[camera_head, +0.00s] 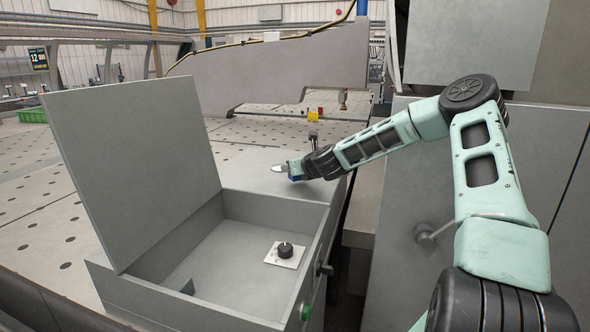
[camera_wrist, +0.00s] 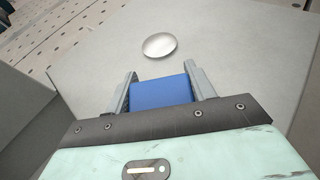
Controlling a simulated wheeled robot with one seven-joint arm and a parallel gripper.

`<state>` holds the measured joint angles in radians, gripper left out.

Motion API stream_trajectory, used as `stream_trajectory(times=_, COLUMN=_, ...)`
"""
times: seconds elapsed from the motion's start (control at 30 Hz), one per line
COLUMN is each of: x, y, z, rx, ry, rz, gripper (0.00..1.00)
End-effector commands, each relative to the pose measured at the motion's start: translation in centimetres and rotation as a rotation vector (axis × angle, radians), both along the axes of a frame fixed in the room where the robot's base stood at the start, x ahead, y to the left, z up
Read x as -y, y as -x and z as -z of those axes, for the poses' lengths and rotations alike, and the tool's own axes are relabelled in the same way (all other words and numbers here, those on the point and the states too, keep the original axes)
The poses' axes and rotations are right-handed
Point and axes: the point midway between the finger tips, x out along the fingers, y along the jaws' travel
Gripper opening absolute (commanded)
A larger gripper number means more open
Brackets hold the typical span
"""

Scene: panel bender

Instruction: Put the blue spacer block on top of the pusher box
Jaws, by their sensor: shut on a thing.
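The blue spacer block (camera_wrist: 160,94) is between the two fingers of my gripper (camera_wrist: 161,76) in the wrist view. A small blue part of the block (camera_head: 296,178) also shows under my gripper (camera_head: 291,170) in the head view. My gripper is shut on the block, low over a flat grey top (camera_head: 255,160). I cannot tell whether the block touches this top, or whether the top belongs to the pusher box. A round silver disc (camera_wrist: 159,46) lies on the grey top, just beyond the fingertips and apart from the block.
An open grey box (camera_head: 190,255) with a raised lid (camera_head: 135,165) stands in front, left of my arm. A black knob on a white plate (camera_head: 284,254) lies inside. A perforated table (camera_head: 35,215) extends left. A tall grey cabinet (camera_head: 410,200) stands right.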

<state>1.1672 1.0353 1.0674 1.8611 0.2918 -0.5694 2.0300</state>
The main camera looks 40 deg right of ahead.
Motion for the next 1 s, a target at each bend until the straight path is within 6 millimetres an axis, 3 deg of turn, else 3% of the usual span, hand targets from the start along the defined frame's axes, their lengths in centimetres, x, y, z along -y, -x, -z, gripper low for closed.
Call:
stream_trajectory(times=0.13, x=-0.1, y=0.0, z=1.3, rx=0.001, ry=-0.001, rz=-0.002, gripper=0.3)
stream_trajectory(times=0.5, x=-0.1, y=0.0, z=1.9, rx=0.002, ry=0.001, rz=-0.001, gripper=0.3)
stream_trajectory(times=0.53, x=-0.1, y=0.0, z=1.9, rx=0.001, ry=0.001, rz=-0.001, gripper=0.57)
stream_trajectory(times=0.6, x=-0.1, y=0.0, z=1.7, rx=0.001, ry=0.001, rz=-0.001, gripper=0.76)
stream_trajectory(times=1.0, x=-0.1, y=0.1, z=1.2, rx=0.001, ry=0.001, rz=-0.001, gripper=0.76)
